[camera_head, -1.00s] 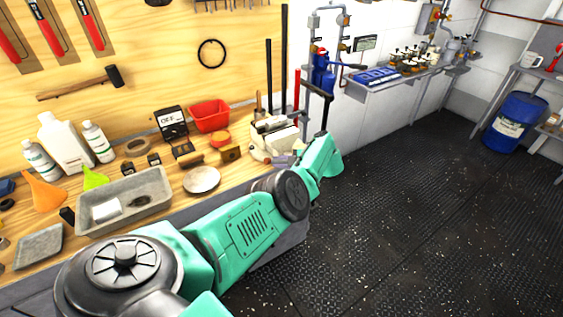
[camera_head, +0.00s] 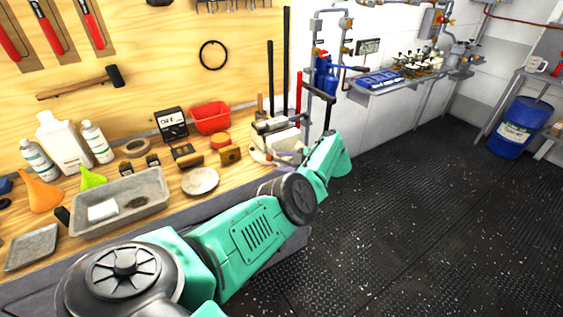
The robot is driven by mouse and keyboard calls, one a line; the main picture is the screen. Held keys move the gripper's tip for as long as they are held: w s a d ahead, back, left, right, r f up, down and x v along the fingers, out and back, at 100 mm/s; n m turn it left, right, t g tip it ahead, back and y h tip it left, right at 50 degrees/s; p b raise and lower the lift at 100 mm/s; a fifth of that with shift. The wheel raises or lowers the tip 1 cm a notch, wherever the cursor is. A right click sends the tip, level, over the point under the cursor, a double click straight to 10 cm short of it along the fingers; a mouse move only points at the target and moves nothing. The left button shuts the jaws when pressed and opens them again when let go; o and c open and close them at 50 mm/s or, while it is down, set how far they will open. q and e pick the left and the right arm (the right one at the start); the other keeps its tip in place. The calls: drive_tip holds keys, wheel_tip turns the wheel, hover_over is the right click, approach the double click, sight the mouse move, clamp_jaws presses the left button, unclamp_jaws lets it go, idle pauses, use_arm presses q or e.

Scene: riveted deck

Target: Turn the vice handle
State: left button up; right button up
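The pale vice (camera_head: 279,143) stands near the right end of the wooden bench, with grey metal parts on top. I cannot clearly make out its handle among these parts. My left arm reaches across from the lower left, and its teal wrist is in front of and right of the vice. My dark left gripper (camera_head: 320,93) appears above the wrist, to the upper right of the vice. It looks apart from the vice, but depth is hard to judge. Its fingers are too small and dark to tell open from shut. My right gripper is out of view.
A grey tray (camera_head: 150,208), a round pale disc (camera_head: 200,182) and a red bin (camera_head: 211,117) sit left of the vice. Tall dark bars and a red rod (camera_head: 298,92) stand behind it. The dark floor (camera_head: 420,220) right of my arm is clear.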

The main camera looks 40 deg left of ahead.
use_arm(q)
drive_tip(key=shift+d+r, duration=0.1)
drive_tip(key=shift+r, duration=0.1)
drive_tip(key=p+v, duration=0.1)
drive_tip(key=v, duration=1.3)
drive_tip(key=shift+f, duration=0.1)
